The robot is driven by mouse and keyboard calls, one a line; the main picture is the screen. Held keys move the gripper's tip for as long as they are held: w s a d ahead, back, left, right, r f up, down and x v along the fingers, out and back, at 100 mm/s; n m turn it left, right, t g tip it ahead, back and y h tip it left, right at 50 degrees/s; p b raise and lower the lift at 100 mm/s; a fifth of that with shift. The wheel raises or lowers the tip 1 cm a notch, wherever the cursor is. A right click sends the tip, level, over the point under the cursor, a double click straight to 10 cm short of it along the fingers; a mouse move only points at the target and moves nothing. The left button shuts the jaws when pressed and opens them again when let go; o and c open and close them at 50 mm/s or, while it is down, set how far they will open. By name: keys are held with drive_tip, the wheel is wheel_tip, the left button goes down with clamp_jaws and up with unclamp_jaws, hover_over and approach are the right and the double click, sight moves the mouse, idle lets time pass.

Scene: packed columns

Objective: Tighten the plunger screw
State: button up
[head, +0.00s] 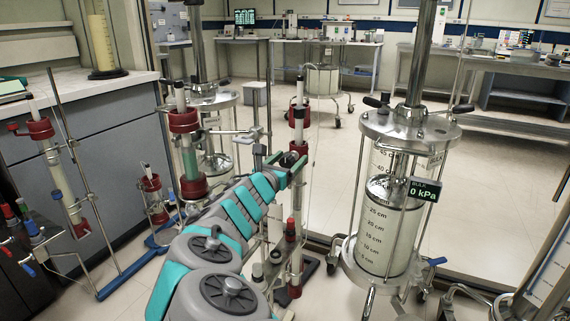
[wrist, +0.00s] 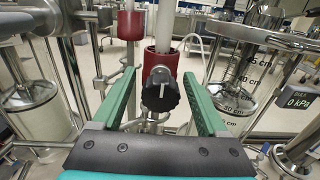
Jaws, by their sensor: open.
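A black screw knob (wrist: 160,92) with a white line on it faces me in the wrist view. It sits on the front of a red collar (wrist: 160,62), and a pale plunger rod (wrist: 164,25) rises from that collar. My gripper (wrist: 158,80) is open, its green fingers on the left and right of the knob, with visible gaps on both sides. In the head view my gripper (head: 291,168) is at the slim column's upper end, just below a red collar (head: 299,117); the knob (head: 291,158) shows small between the fingers. How far the fingers overlap the knob in depth I cannot tell.
A large steel-framed column (head: 392,185) stands to the right, with a display (head: 424,190) reading 0 kPa. Another slim column with red collars (head: 187,150) stands close on the left. Thin stands and tubes crowd around. Open floor (head: 480,180) lies at the back right.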

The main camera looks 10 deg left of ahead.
sight(285, 163)
drive_tip(key=shift+p+v, duration=0.55)
drive_tip(key=shift+v, duration=2.15)
